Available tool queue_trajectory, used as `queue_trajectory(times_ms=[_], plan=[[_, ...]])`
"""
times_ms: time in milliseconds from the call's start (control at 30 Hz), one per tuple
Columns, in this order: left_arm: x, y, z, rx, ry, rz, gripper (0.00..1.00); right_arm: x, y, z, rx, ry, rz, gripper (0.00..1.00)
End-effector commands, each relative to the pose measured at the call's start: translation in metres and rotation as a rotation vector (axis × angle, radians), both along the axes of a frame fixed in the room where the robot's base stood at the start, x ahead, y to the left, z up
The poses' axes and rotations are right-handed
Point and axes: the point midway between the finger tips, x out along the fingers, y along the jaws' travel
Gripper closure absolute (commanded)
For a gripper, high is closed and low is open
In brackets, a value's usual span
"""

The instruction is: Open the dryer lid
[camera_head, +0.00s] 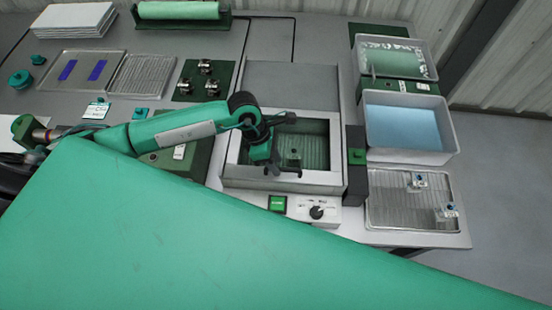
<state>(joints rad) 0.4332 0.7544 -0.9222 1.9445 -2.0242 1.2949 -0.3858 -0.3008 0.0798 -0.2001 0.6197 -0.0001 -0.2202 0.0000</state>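The dryer (232,172) is a light grey box in the middle of the bench, with a pale square frame around a window (315,150). The framed lid appears to lie flat, and a green ribbed surface shows through the window. A flat grey panel (290,80) lies behind it. My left gripper (291,145) is over the window, its two dark fingers spread apart with nothing visible between them. One finger is near the frame's front edge; contact cannot be told. My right gripper is not in view.
Right of the dryer are a dark post with a green block (357,157), a blue-filled tray (450,150), another tray (433,66) and a wire rack (385,200). A control box with a knob (316,212) is in front. My large teal part covers the foreground.

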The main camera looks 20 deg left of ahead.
Motion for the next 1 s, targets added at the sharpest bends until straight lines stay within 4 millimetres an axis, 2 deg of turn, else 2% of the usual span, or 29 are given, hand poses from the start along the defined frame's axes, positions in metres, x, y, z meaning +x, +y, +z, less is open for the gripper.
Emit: queue_trajectory(times_ms=[400, 567, 833, 1000], plan=[[-0.001, -0.004, -0.008, 0.0, -0.001, 0.0, 0.68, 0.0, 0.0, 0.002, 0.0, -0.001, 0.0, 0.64], [-0.001, -0.004, -0.007, -0.001, -0.001, 0.001, 0.99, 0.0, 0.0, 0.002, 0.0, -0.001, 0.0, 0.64], [0.001, -0.003, -0.008, -0.001, -0.001, 0.001, 1.0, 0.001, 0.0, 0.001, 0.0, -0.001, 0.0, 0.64], [0.014, 0.0, -0.01, 0.001, -0.005, 0.002, 1.0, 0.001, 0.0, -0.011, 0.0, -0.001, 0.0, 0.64]])
